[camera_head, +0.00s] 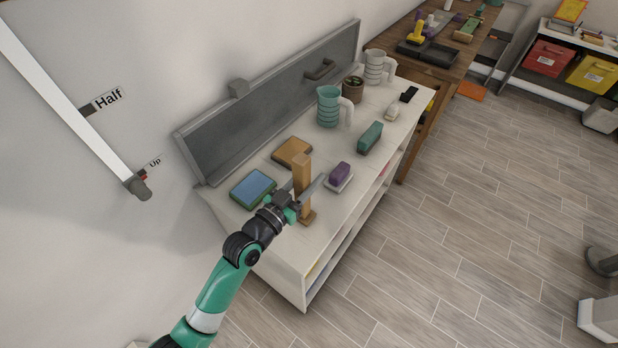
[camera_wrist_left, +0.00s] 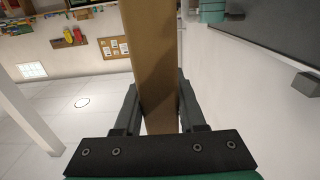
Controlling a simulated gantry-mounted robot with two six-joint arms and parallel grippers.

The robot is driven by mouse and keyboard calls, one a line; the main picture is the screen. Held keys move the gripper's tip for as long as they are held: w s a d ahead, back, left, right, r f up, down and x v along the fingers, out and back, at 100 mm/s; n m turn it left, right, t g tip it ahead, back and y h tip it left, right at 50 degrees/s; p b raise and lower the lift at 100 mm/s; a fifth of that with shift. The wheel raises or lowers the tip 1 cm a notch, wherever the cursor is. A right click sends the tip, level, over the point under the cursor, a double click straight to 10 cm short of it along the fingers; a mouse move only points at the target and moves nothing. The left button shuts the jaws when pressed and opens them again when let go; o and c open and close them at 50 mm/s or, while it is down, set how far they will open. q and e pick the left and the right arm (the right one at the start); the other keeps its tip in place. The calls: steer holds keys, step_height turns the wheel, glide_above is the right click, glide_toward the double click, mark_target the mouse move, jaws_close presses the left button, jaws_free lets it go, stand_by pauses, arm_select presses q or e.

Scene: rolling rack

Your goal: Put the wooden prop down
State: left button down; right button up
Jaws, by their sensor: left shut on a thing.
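The wooden prop (camera_head: 303,178) is a light brown post with a small foot at its lower end. It stands upright by the near end of the white shelf top. My left gripper (camera_head: 297,195) is shut on the post partway up. In the left wrist view the prop (camera_wrist_left: 152,60) runs between the two fingers of the left gripper (camera_wrist_left: 158,110). The foot is at the shelf top's front edge; I cannot tell whether it touches the surface. My right gripper is not in view.
On the white shelf unit (camera_head: 232,222) are a blue book-like block (camera_head: 253,188), a tan board (camera_head: 292,152), a purple sponge (camera_head: 340,173), a teal block (camera_head: 370,137) and two pitchers (camera_head: 329,107). A grey panel (camera_head: 285,95) leans along the wall side.

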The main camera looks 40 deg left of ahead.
arm_select(q)
steer(key=shift+f, duration=0.15)
steer(key=shift+c, duration=2.4)
jaws_free()
steer(key=shift+s+r, duration=0.2)
steer(key=s+d+b, duration=0.1)
steer(key=s, duration=1)
steer(key=shift+s+d, duration=0.25)
steer(key=shift+s, duration=0.05)
